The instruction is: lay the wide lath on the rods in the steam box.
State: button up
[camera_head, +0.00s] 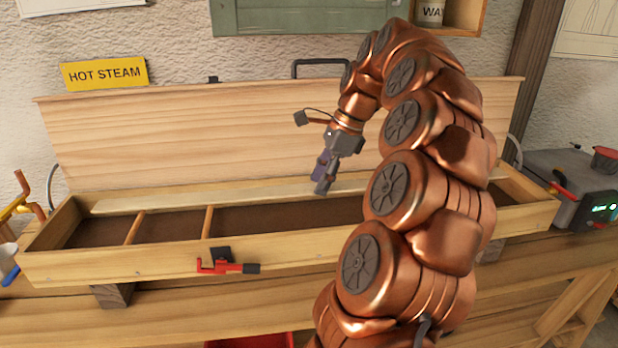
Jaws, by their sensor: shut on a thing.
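The wide lath (220,196) is a long pale strip along the back of the open steam box (130,264). It lies lengthwise, roughly level, with its left end near the box's left end. My gripper (323,187) points down and is shut on the lath right of its middle. Two wooden rods cross the box, the left rod (135,228) and another rod (208,221); their far ends meet the lath's front edge in the picture. I cannot tell whether the lath touches them. My arm hides part of the lath and the box's right part.
The box's lid (200,140) stands open behind. A red clamp (222,266) sits on the front wall. The workbench (180,310) runs below.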

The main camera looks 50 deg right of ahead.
jog(key=w+d+p, duration=0.2)
jog(key=w+d, duration=0.1)
jog(key=w, duration=0.1)
jog(key=shift+s+f+b, duration=0.15)
jog(key=shift+f+b, duration=2.45)
jog(key=shift+f, duration=3.55)
notch_tip(320, 180, up, 5)
jog(key=shift+p, duration=1)
jog(key=shift+f, duration=0.2)
jog(key=shift+a+f+b, duration=0.15)
jog(key=shift+f+b, duration=1)
jog(key=shift+f, duration=1.2)
